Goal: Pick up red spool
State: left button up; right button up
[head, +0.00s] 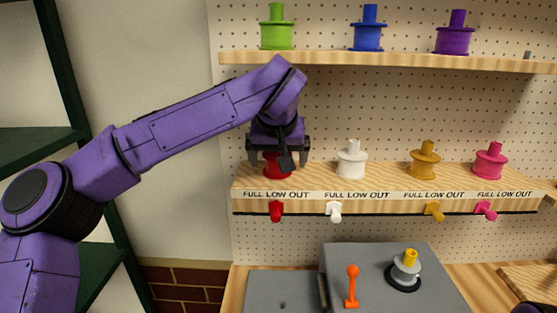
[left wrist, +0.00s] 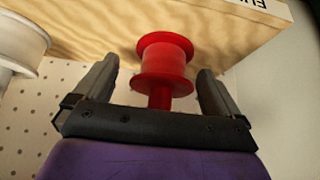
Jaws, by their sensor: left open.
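The red spool (head: 277,168) stands on the lower wooden shelf at its left end, above a "FULL LOW OUT" label. My left gripper (head: 278,150) is over it, pointing down, and hides its upper part in the head view. In the left wrist view the red spool (left wrist: 165,62) shows with its narrow post reaching between the two open fingers of my left gripper (left wrist: 157,85). There is a visible gap on both sides, and I see no finger touching it. My right gripper does not show in the head view.
A white spool (head: 352,160) stands to the right of the red one, then yellow (head: 424,160) and pink (head: 490,160) spools. The upper shelf (head: 400,62) runs above, holding green, blue and purple spools. Coloured pegs, including a red one (head: 276,211), stick out below the lower shelf edge (head: 385,207).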

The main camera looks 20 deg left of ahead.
pick_arm(q)
jog(key=shift+s+r, duration=0.25)
jog(key=shift+s, duration=0.2)
jog(key=c, duration=1)
jog(key=shift+c, duration=0.8)
jog(key=shift+w+f, duration=0.1)
jog(key=shift+w, duration=0.1)
